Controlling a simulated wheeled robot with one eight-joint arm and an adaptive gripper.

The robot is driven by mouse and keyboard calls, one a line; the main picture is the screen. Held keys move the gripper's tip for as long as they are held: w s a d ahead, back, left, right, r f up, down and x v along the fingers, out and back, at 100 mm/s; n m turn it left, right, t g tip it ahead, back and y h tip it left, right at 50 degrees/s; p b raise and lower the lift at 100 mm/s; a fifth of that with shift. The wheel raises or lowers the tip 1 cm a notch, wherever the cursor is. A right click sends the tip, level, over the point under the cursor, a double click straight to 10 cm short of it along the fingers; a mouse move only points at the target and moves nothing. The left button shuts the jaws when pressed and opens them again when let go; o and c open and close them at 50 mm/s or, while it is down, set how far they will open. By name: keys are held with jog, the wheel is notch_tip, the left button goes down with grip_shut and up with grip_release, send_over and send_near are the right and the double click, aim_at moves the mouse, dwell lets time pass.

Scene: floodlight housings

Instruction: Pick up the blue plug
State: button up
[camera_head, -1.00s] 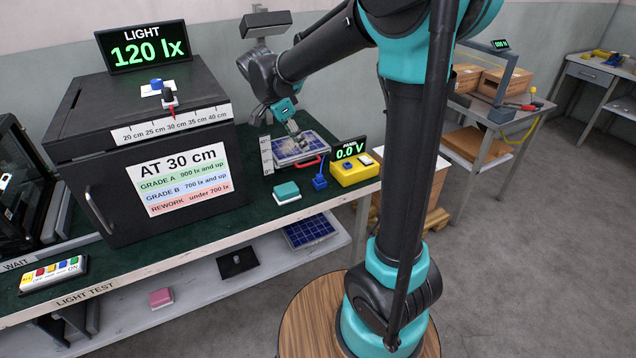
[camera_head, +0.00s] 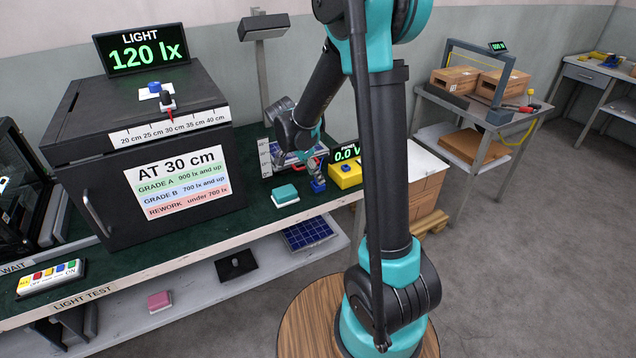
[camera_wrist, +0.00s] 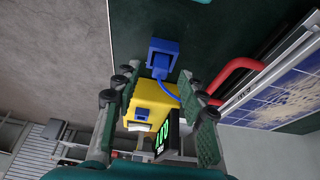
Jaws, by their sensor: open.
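The blue plug (camera_wrist: 160,60) stands on the dark green bench top in the wrist view, with a blue cable running from it towards the yellow meter box. In the head view the blue plug (camera_head: 317,184) is partly covered by my gripper (camera_head: 313,165), which hangs at it from above. In the wrist view my gripper (camera_wrist: 162,105) is open, with one finger on each side of the picture. The plug lies just beyond the fingertips, roughly in line with the gap, and nothing is held.
The yellow meter box (camera_wrist: 150,103) with a green display is close to the fingers. A solar panel (camera_wrist: 285,95) with a red handle (camera_wrist: 235,72) lies to the right. A teal block (camera_head: 285,194) sits left of the plug. The black light box (camera_head: 75,150) stands further left.

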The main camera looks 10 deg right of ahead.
jog(key=shift+x, duration=0.95)
grip_shut()
jog(key=shift+r, duration=0.15)
